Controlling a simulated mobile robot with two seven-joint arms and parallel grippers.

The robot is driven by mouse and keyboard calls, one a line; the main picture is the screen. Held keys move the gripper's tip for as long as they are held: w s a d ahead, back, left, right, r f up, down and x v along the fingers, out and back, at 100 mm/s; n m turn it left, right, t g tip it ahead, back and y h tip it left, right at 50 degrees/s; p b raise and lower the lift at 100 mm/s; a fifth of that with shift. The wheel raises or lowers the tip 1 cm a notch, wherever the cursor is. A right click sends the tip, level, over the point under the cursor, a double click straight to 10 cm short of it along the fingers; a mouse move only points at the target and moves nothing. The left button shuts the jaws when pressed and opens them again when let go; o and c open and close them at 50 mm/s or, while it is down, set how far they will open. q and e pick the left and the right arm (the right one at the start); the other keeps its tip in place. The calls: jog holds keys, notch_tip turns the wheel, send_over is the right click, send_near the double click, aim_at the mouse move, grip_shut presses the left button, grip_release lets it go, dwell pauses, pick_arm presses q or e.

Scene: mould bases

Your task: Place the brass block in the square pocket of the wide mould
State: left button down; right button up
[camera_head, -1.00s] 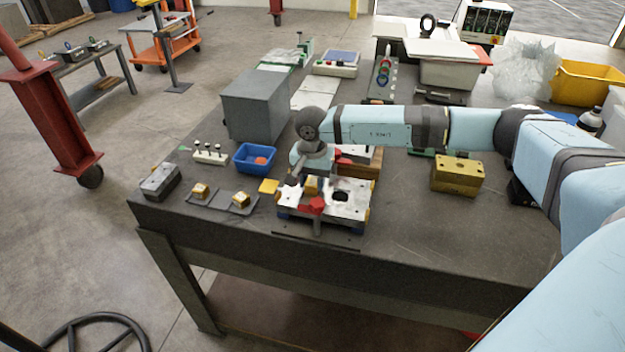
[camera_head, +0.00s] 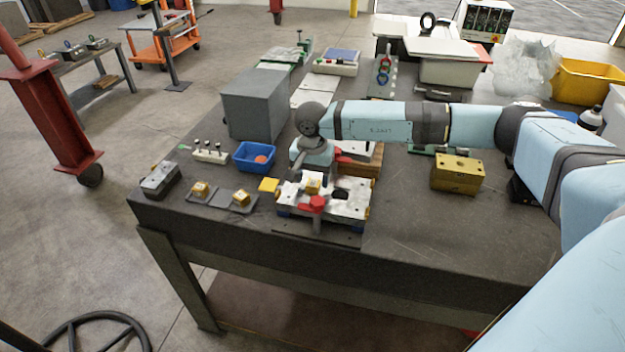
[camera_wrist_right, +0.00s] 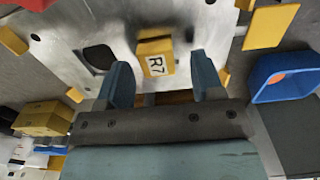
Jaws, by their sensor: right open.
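The brass block (camera_head: 313,187), marked R7 in the right wrist view (camera_wrist_right: 155,58), sits upright on the metal top of the wide mould (camera_head: 355,211). Its upper part stands above the plate; I cannot tell how deep it sits, as its base and the square pocket's edges are hidden. A dark rounded opening (camera_wrist_right: 99,58) lies beside it in the plate. My right gripper (camera_wrist_right: 161,72) is open, with one finger on each side of the block in that view and gaps to both. In the head view the gripper (camera_head: 304,174) is just behind and above the block. My left gripper is not in view.
A red clamp knob (camera_head: 317,203) stands at the mould's front. To the left are a yellow plate (camera_head: 269,185), a blue bin (camera_head: 254,157) and a dark tray (camera_head: 222,200) with two brass blocks. A larger brass block (camera_head: 457,174) stands right. The front right tabletop is clear.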

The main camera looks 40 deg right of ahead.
aim_at(312, 182)
notch_tip(312, 182, up, 10)
jog(key=r+b, duration=0.1)
jog(key=b, duration=0.1)
jog(key=s+a+f+m+t+y, duration=0.15)
jog(key=s+a+m+y, duration=0.35)
jog(key=a, duration=0.5)
jog(key=s+a+f+m+y, duration=0.3)
jog(key=a+m+y, duration=0.3)
jog(key=a+y, duration=0.3)
jog(key=s+a+f+m+y, duration=0.2)
jog(key=s+a+m+y, duration=0.3)
jog(key=a, duration=0.6)
jog(key=s+d+f+m+t+h, duration=0.1)
jog(key=d+f+m+t+h, duration=0.45)
jog(key=m, duration=1.05)
jog(key=s+d+f+m+t+h, duration=0.15)
jog(key=f+m+t+h, duration=0.6)
jog(key=m, duration=0.85)
jog(key=s+d+f+m+g+h, duration=0.1)
jog(key=s+d+f+m, duration=0.1)
jog(key=s+f+m, duration=0.3)
jog(key=s+d+f+m+g+h, duration=0.1)
jog(key=s+d+f+m+g, duration=0.1)
jog(key=s+f+m, duration=0.4)
jog(key=shift+s+d+f+h, duration=0.25)
jog(key=shift+d+f+h, duration=0.05)
jog(key=shift+d+f, duration=0.55)
